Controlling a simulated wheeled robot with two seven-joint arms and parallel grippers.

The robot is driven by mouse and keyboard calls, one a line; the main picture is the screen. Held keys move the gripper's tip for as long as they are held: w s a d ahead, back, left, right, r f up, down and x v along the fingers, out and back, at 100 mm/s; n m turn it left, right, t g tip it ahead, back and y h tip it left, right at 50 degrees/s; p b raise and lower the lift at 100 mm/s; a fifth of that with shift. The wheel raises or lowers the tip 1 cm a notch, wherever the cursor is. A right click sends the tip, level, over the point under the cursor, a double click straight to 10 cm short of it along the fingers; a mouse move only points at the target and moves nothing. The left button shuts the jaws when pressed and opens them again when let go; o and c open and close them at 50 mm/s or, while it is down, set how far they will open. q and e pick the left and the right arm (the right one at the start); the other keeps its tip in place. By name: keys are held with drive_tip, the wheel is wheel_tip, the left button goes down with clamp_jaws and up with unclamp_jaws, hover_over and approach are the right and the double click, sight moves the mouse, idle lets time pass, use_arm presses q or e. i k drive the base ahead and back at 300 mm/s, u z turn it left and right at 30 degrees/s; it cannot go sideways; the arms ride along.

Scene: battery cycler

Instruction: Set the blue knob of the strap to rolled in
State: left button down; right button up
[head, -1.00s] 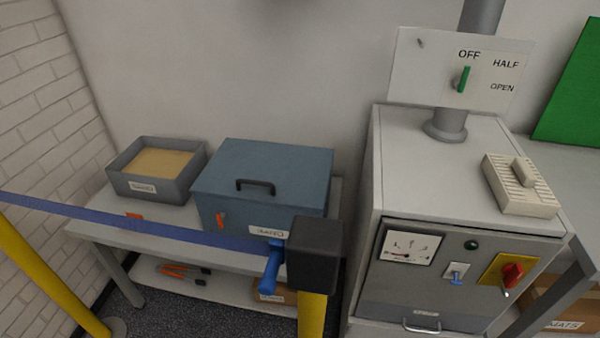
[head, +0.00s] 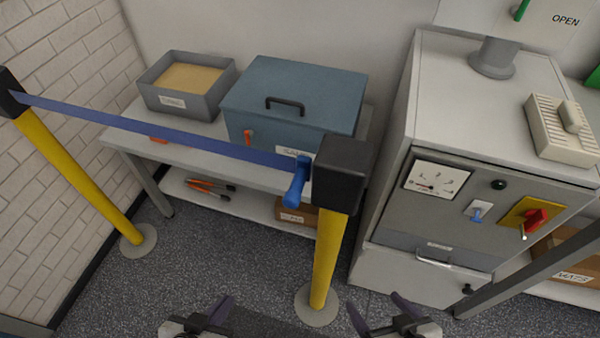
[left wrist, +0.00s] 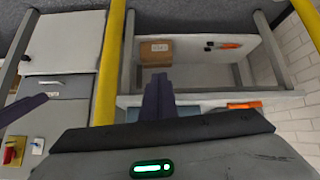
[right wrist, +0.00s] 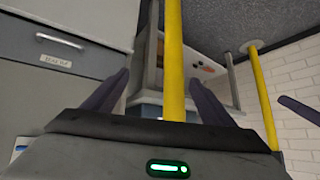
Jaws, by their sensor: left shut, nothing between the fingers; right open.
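The blue strap (head: 160,131) is stretched between the black head of the left yellow post (head: 12,98) and the black head of the right yellow post (head: 342,172). The blue knob (head: 297,183) sticks out at the strap's right end, beside the right post's head, its handle slanting down. My left gripper (head: 221,308) is shut and empty, low at the bottom of the head view; its closed fingers show in the left wrist view (left wrist: 158,98). My right gripper (head: 381,308) is open and empty, right of the right post's base; its spread fingers show in the right wrist view (right wrist: 156,90).
A table (head: 130,140) behind the strap carries a sand tray (head: 190,112) and a blue-grey box (head: 290,75). A grey cabinet (head: 450,235) with a red switch (head: 535,219) stands at right. Open floor (head: 215,260) lies between the posts.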

sight(291, 200)
drive_tip(key=z, duration=0.1)
drive_tip(key=k, duration=0.85)
drive_tip(key=z, duration=0.4)
